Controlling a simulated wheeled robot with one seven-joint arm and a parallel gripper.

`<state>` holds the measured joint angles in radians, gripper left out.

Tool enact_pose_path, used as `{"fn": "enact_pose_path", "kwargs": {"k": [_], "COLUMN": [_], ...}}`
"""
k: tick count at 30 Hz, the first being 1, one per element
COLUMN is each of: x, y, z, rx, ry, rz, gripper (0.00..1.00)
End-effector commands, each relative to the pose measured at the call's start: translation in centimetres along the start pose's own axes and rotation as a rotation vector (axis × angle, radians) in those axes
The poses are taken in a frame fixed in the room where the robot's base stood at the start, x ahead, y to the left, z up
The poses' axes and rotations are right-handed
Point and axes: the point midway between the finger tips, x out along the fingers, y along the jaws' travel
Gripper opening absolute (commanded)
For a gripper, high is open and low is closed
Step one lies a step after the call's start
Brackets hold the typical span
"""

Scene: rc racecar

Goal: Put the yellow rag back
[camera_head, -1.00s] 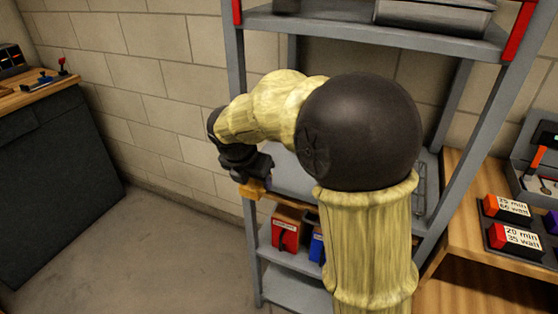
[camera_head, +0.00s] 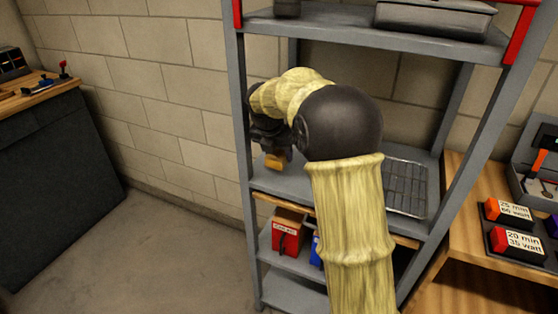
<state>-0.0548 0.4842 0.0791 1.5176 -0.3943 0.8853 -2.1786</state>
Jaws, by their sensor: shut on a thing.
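My gripper (camera_head: 274,149) is at the left side of the grey shelf rack, over the middle shelf (camera_head: 282,187). It is shut on the yellow rag (camera_head: 275,161), of which a small orange-yellow part shows below the dark jaws. The rag appears just above the shelf's surface; I cannot tell whether it touches. My arm hides the middle of this shelf.
A wire rack (camera_head: 406,188) lies on the right of the middle shelf. A red box (camera_head: 286,240) and a blue box (camera_head: 316,249) stand on the shelf below. A rack post (camera_head: 240,130) rises close left of my gripper. A wooden bench (camera_head: 480,265) stands right.

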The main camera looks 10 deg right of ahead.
Motion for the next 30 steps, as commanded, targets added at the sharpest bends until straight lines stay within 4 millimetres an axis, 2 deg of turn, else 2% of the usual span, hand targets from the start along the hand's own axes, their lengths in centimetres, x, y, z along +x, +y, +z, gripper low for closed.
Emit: {"fn": "enact_pose_path", "kwargs": {"k": [3,10,22,23,26,30], "x": [0.4,3.5,3.8,3.8,3.8,3.8], "y": [0.0,0.0,0.0,0.0,0.0,0.0], "z": [0.8,-0.6,-0.7,-0.7,-0.7,-0.7], "rx": [0.002,-0.002,-0.001,0.000,0.000,0.000], "ry": [0.000,0.001,0.000,0.000,0.000,0.000], "rz": [-0.001,-0.001,0.000,0.001,0.001,0.000], "gripper": [0.28,0.28,0.28,0.51,0.71,0.71]}}
